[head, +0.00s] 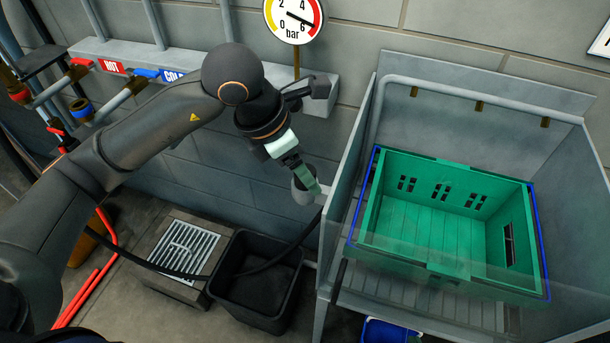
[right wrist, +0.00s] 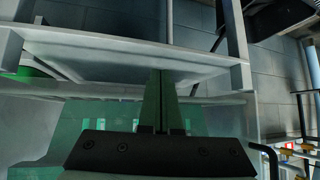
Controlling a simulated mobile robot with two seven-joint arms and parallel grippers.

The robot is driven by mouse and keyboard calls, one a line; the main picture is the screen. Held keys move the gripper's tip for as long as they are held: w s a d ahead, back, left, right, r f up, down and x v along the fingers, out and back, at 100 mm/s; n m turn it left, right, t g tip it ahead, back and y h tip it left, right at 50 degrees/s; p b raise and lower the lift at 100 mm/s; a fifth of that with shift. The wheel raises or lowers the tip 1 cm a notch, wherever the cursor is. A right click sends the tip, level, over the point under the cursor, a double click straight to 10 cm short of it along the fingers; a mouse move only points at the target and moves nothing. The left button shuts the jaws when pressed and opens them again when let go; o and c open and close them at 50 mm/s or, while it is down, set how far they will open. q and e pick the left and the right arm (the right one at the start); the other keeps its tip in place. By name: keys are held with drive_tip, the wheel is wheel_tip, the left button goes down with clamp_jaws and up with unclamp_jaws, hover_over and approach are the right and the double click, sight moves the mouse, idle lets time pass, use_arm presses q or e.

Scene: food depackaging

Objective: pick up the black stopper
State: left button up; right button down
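I cannot make out a black stopper in either view. My left gripper does not show.
A green crate (head: 447,165) sits in the basin. A black tub (head: 255,318) and a floor drain grate (head: 184,248) are on the floor to the left. A black hose (head: 290,250) crosses above the tub. A pressure gauge (head: 294,14) is above on the wall.

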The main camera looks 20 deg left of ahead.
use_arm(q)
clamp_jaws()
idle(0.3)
